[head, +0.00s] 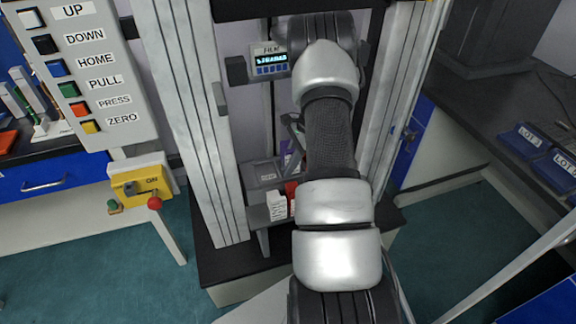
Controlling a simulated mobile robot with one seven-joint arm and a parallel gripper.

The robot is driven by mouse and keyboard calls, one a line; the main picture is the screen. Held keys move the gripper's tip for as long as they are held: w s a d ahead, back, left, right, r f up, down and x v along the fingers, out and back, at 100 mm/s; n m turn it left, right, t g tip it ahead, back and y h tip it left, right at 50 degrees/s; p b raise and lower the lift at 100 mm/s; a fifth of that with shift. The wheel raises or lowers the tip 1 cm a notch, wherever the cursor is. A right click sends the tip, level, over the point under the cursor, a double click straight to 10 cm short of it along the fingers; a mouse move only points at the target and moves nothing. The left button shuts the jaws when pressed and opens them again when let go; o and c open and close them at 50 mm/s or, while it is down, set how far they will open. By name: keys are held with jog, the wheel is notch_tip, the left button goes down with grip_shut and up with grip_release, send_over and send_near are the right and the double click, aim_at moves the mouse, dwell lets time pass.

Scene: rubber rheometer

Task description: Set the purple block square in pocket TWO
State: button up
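A small patch of purple (286,159), likely the purple block, shows just left of my arm, low inside the machine frame. Most of it is hidden. My gripper (294,134) is mostly behind my own arm; only a dark grey piece shows at the arm's left edge, just above the purple. I cannot tell whether it is open or shut, or whether it touches the purple. A grey holder (262,172) with a small label stands left of the purple. Pocket TWO cannot be made out.
A white block (277,206) and a red block (291,190) sit close in front. Pale uprights (190,110) flank the work space. A display unit (270,62) hangs above. A button panel (85,65) and a yellow switch box (141,184) stand left; blue lot trays (527,139) lie right.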

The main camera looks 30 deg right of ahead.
jog(key=shift+r, duration=0.1)
jog(key=shift+r, duration=0.25)
jog(key=shift+d+r+p, duration=0.25)
jog(key=shift+r+p, duration=0.15)
jog(key=shift+r, duration=0.15)
jog(key=s+d, duration=0.1)
jog(key=d, duration=0.2)
jog(key=s+d, duration=0.1)
jog(key=d, duration=0.3)
jog(key=s+d, duration=0.1)
jog(key=d, duration=0.2)
jog(key=shift+d+f+p, duration=0.2)
jog(key=shift+d+p, duration=0.1)
jog(key=shift+d, duration=0.45)
jog(key=shift+s+d+r, duration=0.1)
